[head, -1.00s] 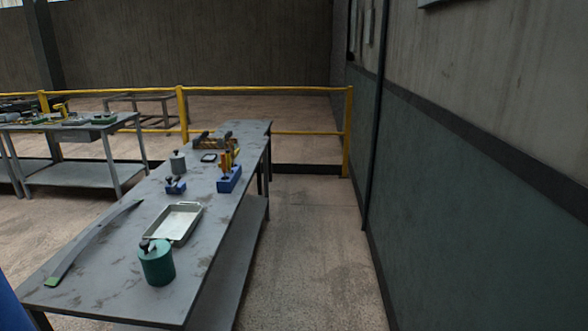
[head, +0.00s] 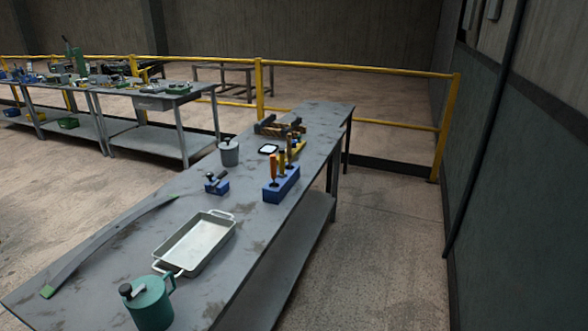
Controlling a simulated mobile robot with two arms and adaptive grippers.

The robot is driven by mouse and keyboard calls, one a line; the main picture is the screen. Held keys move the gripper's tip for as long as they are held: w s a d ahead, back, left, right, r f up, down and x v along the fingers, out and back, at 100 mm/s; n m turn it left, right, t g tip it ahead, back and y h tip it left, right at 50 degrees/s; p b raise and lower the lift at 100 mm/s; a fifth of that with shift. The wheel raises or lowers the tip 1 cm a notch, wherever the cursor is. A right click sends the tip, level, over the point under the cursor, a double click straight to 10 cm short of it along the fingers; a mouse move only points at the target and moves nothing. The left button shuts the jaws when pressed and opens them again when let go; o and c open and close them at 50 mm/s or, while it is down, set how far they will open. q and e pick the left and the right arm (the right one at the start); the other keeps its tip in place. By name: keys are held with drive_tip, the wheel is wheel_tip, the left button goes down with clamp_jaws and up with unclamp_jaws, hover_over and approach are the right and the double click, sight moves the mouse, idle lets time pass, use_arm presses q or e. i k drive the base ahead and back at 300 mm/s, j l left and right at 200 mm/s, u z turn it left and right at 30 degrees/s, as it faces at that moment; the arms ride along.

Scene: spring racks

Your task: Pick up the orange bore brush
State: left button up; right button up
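A blue block (head: 282,186) stands on the long grey workbench (head: 130,243), near its right edge. Several upright tools with orange or yellow handles (head: 273,167) stand in it. At this size I cannot tell which of them, if any, is a bore brush. Neither of my grippers shows in the head view.
On the bench are a white tray (head: 212,254), a green canister (head: 151,308), a grey pot (head: 229,155), a small blue fixture (head: 217,187) and a long curved strip (head: 110,238). A yellow railing (head: 350,69) runs behind. The floor right of the bench is clear.

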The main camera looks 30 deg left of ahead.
sight(273, 159)
drive_tip(key=i+l+u, duration=0.1)
drive_tip(key=i+u, duration=0.2)
drive_tip(key=i, duration=0.15)
drive_tip(key=i+l+u, duration=0.15)
drive_tip(key=i+u, duration=0.15)
drive_tip(key=i, duration=0.2)
